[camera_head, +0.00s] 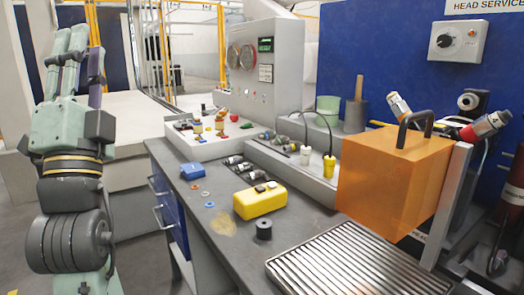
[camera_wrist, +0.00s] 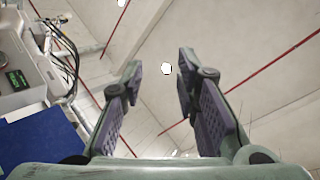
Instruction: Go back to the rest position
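My gripper (camera_head: 73,62) is at the upper left in the head view, pointing up, with the arm upright to the left of the workbench. In the wrist view my gripper (camera_wrist: 155,85) shows two fingers with purple pads, spread apart with nothing between them. Behind them are the ceiling and its red lines. The gripper touches nothing that I can see.
An orange box (camera_head: 385,180) with a handle stands at the right. A control panel (camera_head: 262,72) rises at the back.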

